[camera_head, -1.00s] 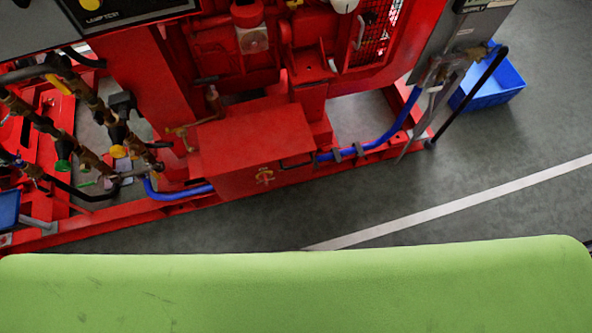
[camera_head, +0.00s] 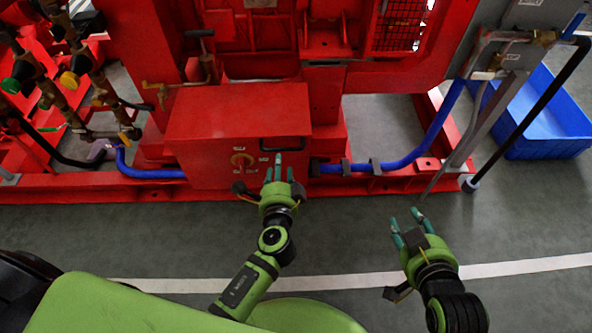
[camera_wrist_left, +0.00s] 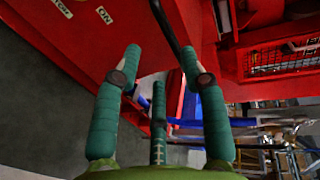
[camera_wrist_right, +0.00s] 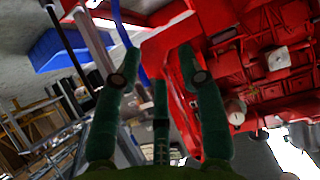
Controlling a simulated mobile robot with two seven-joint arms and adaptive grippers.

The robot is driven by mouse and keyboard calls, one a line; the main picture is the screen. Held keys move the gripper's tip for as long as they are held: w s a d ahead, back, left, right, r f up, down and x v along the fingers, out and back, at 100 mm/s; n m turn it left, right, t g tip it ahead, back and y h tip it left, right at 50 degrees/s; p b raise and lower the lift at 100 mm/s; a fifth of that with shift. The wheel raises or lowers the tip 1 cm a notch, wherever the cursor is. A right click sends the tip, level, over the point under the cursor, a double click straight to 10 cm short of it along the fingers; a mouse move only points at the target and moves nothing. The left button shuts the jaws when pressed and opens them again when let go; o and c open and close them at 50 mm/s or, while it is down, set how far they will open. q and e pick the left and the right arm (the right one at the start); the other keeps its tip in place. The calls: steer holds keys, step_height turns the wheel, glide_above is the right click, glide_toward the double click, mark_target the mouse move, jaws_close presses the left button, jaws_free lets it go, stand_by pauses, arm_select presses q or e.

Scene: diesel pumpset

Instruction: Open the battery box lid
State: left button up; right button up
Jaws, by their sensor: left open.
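The red battery box (camera_head: 205,165) stands low on the pumpset's red base in the head view. Its flat red lid (camera_head: 240,112) lies closed on top. My left gripper (camera_head: 279,172), green with teal fingers, is open in front of the box just below the handle. In the left wrist view a dark bar, apparently the handle (camera_wrist_left: 163,22), shows beyond the spread fingers; contact cannot be told. My right gripper (camera_head: 405,224) is open and empty, over the floor to the right.
Blue hoses (camera_head: 400,160) run along the red base rail on both sides of the box. A brass valve (camera_head: 165,92) sits behind its left side. A sloping dark pole (camera_head: 525,120) and a blue crate (camera_head: 550,125) stand at the right. The grey floor in front is clear.

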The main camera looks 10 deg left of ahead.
mark_target(280, 148)
arm_select(q)
steer(key=shift+r+b+x, duration=0.2)
steer(key=shift+x, duration=1)
steer(key=shift+r+b+x, duration=0.15)
steer(key=shift+b+x, duration=0.05)
steer(key=shift+x, duration=1)
steer(key=shift+r+b+x, duration=0.2)
steer(key=shift+x, duration=1)
arm_select(e)
step_height(280, 148, up, 8)
steer(key=w+a+t+y, duration=0.1)
steer(key=w+a+t, duration=0.1)
steer(key=t, duration=0.2)
steer(key=shift+w+a+f+n+y, duration=0.15)
steer(key=shift+w+f+n+y, duration=0.05)
steer(key=shift+f+n+y, duration=0.1)
arm_select(q)
steer(key=shift+w, duration=0.1)
jaws_close()
